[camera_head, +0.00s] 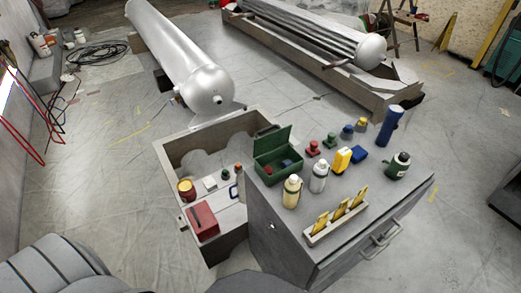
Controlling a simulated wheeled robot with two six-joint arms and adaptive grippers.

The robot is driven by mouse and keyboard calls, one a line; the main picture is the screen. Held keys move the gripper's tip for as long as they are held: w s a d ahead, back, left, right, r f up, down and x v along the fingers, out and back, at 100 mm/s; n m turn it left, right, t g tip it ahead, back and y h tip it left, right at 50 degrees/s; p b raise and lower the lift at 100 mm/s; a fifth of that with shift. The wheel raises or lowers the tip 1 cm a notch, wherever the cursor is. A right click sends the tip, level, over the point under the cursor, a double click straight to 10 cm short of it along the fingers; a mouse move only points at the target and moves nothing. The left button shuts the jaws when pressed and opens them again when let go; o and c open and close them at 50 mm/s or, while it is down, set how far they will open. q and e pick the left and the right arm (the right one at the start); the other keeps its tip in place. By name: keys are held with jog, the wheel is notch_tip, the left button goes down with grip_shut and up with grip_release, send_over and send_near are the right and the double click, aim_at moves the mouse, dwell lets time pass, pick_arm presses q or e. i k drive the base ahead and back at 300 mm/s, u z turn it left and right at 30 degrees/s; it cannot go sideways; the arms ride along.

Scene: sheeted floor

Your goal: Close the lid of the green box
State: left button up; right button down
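The green box (283,177) stands at the left back part of the grey cabinet top. Its lid (273,141) is open and stands up along the back edge of the box. Small red and dark items show inside the box, too small to tell apart. Neither my left nor my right gripper shows in the head view.
On the cabinet top (345,190) stand a cream bottle (292,192), a silver bottle (319,177), a yellow item (342,160), a dark green canister (397,166) and a blue cylinder (389,126). A rack (336,224) lies in front. Left is an open crate (185,146).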

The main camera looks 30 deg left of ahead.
aim_at(269, 142)
jog(key=k, duration=0.15)
jog(key=z, duration=3.3)
jog(key=k, duration=2.9)
jog(key=u, duration=2.4)
jog(key=i, duration=0.35)
jog(key=z, duration=1.35)
